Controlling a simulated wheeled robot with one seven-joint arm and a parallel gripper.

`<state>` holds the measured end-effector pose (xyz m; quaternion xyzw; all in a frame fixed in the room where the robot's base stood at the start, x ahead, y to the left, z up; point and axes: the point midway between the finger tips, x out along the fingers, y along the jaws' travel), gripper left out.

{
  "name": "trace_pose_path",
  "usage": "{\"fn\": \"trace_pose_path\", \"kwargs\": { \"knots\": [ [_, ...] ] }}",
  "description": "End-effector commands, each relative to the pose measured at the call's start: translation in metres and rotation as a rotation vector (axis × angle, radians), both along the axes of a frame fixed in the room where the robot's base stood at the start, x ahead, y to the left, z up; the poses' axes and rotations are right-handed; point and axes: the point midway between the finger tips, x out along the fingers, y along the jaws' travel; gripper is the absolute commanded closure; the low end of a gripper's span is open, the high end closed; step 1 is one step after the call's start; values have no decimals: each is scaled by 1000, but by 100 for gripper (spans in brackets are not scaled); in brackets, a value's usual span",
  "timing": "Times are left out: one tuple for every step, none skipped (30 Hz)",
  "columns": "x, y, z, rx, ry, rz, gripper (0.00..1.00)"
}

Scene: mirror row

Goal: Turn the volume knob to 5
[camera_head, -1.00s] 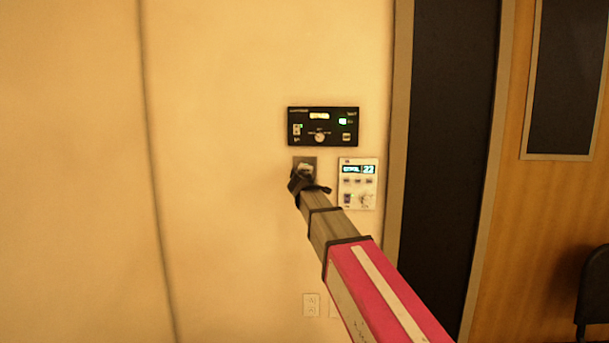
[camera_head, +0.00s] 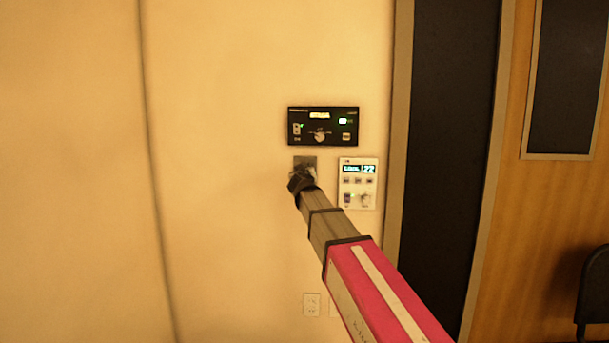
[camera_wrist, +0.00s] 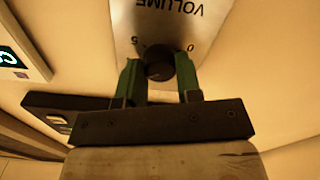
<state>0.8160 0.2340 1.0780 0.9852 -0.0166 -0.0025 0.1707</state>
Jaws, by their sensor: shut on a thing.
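The volume knob (camera_wrist: 158,62) is a small dark round knob on a metal plate (camera_wrist: 165,25) lettered VOLUME, which appears upside down in the wrist view. A 0 shows on one side of the knob and a 5 on the other. My gripper (camera_wrist: 157,75) is shut on the knob, with one green finger on each side. I cannot make out where the knob's pointer stands. In the head view my gripper (camera_head: 302,180) covers the knob and the lower part of the plate (camera_head: 305,161).
A black control panel (camera_head: 348,112) is on the wall just above the plate. A white panel with a display (camera_head: 358,183) is close on the right. A wall outlet (camera_head: 311,304) sits lower down. The wall to the left is bare.

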Motion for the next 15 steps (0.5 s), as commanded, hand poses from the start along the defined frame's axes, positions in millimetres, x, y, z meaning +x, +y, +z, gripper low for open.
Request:
{"fn": "trace_pose_path", "kwargs": {
  "knots": [
    [-1, -1, -2, 44, 1, -2, 91],
    [-1, 0, -2, 72, 0, -2, 91],
    [-1, 0, -2, 110, -1, -2, 91],
    [-1, 0, -2, 139, -1, -2, 91],
    [-1, 0, -2, 167, -2, -2, 91],
    [-1, 0, -2, 206, -3, -2, 91],
    [-1, 0, -2, 234, -4, -2, 91],
    [-1, 0, -2, 262, -5, -2, 91],
    [-1, 0, -2, 301, -7, -2, 91],
    [-1, 0, -2, 329, -8, -3, 91],
    [-1, 0, -2, 357, -9, -3, 91],
    [-1, 0, -2, 396, -10, -3, 91],
    [-1, 0, -2, 424, -11, -3, 91],
    [-1, 0, -2, 452, -12, -3, 91],
    [-1, 0, -2, 491, -13, -3, 91]
  ]
}}
